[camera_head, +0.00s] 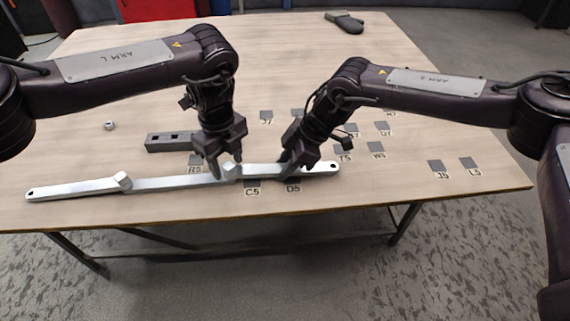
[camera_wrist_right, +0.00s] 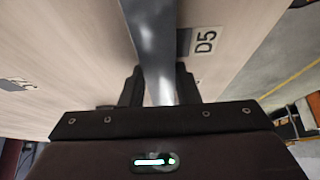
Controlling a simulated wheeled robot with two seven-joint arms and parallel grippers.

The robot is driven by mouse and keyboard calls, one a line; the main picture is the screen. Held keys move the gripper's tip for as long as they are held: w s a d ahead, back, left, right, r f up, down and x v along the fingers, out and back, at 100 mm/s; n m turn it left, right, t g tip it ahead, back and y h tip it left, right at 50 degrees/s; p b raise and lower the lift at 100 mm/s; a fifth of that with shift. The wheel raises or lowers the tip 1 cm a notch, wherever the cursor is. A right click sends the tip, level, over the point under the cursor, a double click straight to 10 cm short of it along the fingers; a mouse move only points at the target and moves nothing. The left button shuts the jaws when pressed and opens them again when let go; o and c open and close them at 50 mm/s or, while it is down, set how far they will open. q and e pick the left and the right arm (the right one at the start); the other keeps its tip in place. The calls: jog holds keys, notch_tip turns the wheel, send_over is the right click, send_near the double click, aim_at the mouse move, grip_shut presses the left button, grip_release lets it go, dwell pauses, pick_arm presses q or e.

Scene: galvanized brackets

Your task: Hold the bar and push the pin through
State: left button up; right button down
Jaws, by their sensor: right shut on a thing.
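A long galvanized bar (camera_head: 170,185) made of overlapping flat lengths lies along the table's front, with a hole near each outer end. One pale block-shaped pin (camera_head: 122,180) sits at its left joint. Another pale pin (camera_head: 231,170) shows at the right joint. My left gripper (camera_head: 225,168) points down over that right joint, fingers close around the pin. Whether they grip it is not clear. My right gripper (camera_head: 289,162) is shut on the right length of the bar, which runs between its fingers in the right wrist view (camera_wrist_right: 157,70).
A dark grey block with square holes (camera_head: 170,143) lies behind the bar, and a small metal nut (camera_head: 109,126) at the left. Labelled dark squares, such as J5 (camera_head: 435,164), mark the table. The table's front edge is close.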

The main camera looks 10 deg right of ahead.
pick_arm(q)
jog(key=shift+r, duration=3.05)
pick_arm(e)
jog(key=c, duration=1)
grip_release()
